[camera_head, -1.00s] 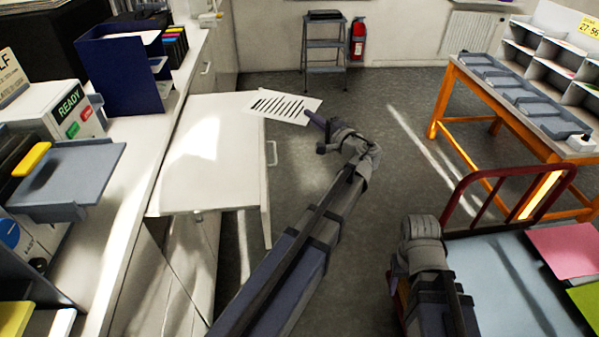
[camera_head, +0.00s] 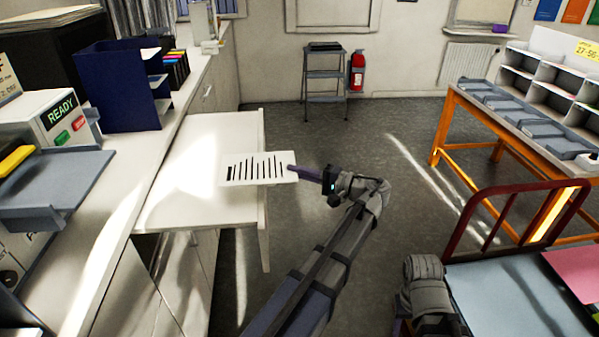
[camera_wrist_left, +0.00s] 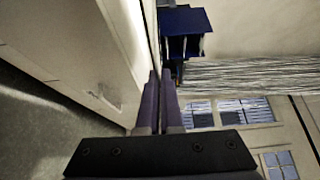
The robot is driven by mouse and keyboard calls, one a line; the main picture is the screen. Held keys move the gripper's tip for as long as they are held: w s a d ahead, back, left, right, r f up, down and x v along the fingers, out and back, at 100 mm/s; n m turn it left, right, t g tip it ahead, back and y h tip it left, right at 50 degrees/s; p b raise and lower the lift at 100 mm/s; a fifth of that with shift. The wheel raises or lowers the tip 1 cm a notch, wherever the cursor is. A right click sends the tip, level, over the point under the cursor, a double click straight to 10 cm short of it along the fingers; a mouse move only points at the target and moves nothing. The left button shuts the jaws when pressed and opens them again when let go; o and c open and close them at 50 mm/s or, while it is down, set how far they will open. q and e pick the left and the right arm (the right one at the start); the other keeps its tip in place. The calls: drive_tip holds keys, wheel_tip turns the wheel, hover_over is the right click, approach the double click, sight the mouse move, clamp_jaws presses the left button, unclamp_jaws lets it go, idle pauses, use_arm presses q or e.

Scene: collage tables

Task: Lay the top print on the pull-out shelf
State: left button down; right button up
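A white print (camera_head: 258,168) with black stripes is held out flat by my left gripper (camera_head: 296,173), whose fingers are shut on its right edge. The print lies over the right part of the white pull-out shelf (camera_head: 195,190), near its outer edge. I cannot tell whether it touches the shelf. In the left wrist view my left gripper (camera_wrist_left: 158,108) has its two fingers close together; the print is not clear there. My right arm shows at lower right of the head view, but its gripper does not.
A printer (camera_head: 45,115) with a grey output tray (camera_head: 45,185) and a dark blue sorter (camera_head: 118,85) stand on the left counter. A red-railed cart (camera_head: 520,290) is at lower right, an orange-framed table (camera_head: 500,115) behind it. Floor between is clear.

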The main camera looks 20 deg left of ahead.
use_arm(q)
drive_tip(key=s+a+f+b, duration=0.2)
drive_tip(key=a+f+b, duration=0.2)
drive_tip(key=f+b, duration=0.2)
drive_tip(key=shift+s+a+f, duration=0.15)
drive_tip(key=shift+s+a, duration=0.1)
drive_tip(key=shift+s, duration=0.15)
drive_tip(key=c, duration=1)
unclamp_jaws()
drive_tip(key=d, duration=0.7)
drive_tip(key=shift+d, duration=0.4)
